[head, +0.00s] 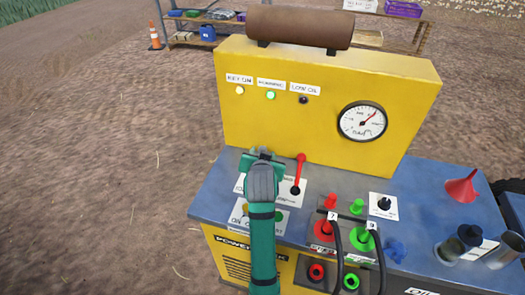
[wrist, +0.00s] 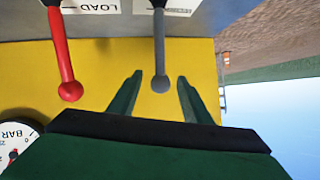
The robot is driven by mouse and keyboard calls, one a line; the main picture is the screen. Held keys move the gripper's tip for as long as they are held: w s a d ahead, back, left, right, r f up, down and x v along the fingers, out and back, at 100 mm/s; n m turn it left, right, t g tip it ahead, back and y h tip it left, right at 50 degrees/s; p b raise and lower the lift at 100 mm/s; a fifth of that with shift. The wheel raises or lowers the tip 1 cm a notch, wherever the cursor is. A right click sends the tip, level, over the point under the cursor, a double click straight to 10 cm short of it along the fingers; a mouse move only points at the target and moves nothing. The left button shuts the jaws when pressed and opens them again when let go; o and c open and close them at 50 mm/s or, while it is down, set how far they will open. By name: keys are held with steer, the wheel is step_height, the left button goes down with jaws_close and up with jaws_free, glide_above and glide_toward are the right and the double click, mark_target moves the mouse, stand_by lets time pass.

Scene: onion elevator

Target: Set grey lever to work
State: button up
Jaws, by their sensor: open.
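The grey lever (wrist: 160,45) shows in the wrist view, which is upside down; its round knob lies between my two finger tips, with a gap on each side. In the head view the lever is hidden behind my gripper (head: 264,156), which is over the left part of the blue control panel. My gripper is open, its green fingers on either side of the grey knob. A label beside the lever is cut off and unreadable.
A red lever (head: 299,173) stands just right of my gripper, by a LOAD label (wrist: 98,6). The yellow panel (head: 320,105) rises behind, with lit yellow and green lamps and a gauge (head: 362,121). Coloured hose fittings (head: 331,202) and a red funnel (head: 462,187) are to the right.

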steer(key=shift+v, duration=2.1)
steer(key=shift+f, duration=0.1)
